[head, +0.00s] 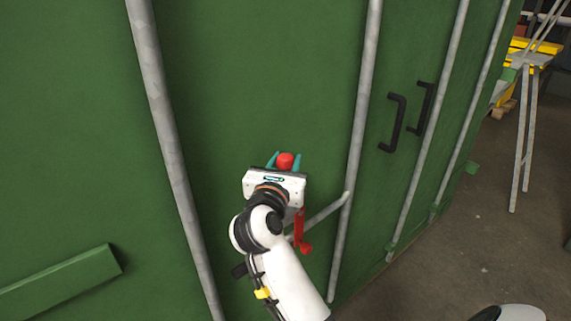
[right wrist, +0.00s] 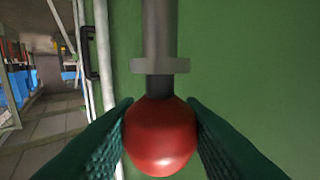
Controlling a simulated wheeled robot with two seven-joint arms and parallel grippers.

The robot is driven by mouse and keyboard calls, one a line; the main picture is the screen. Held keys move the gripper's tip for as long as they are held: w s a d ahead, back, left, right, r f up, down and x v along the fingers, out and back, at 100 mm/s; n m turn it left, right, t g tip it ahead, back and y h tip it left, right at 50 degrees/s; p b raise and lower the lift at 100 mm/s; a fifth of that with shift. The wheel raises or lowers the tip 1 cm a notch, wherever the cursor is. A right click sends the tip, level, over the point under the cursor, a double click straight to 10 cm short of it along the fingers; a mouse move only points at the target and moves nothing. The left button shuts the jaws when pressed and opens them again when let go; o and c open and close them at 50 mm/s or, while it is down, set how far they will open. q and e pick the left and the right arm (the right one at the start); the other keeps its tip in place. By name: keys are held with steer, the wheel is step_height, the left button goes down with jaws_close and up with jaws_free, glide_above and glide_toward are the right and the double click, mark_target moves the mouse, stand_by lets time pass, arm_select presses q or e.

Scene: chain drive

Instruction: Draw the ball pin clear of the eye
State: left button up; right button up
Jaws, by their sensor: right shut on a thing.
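The ball pin's red ball (head: 285,161) shows in front of the green container door in the head view, between the teal fingers of my right gripper (head: 284,162). In the right wrist view the red ball (right wrist: 160,138) fills the gap between the fingertips (right wrist: 160,125), which are shut on it from both sides. A short dark shank (right wrist: 159,87) runs from the ball up to a grey flanged cylinder (right wrist: 160,35). I cannot tell whether that is part of the pin or the eye. The far end of the pin is not visible. My left gripper is not in view.
A red handle (head: 300,229) hangs beside my right wrist, near a grey lever (head: 325,212) on a vertical grey rod (head: 360,110). Black door handles (head: 394,122) are to the right. A trestle (head: 525,125) stands far right; floor before it is clear.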

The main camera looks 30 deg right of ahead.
steer(key=shift+r+p, duration=0.65)
steer(key=shift+r, duration=2.75)
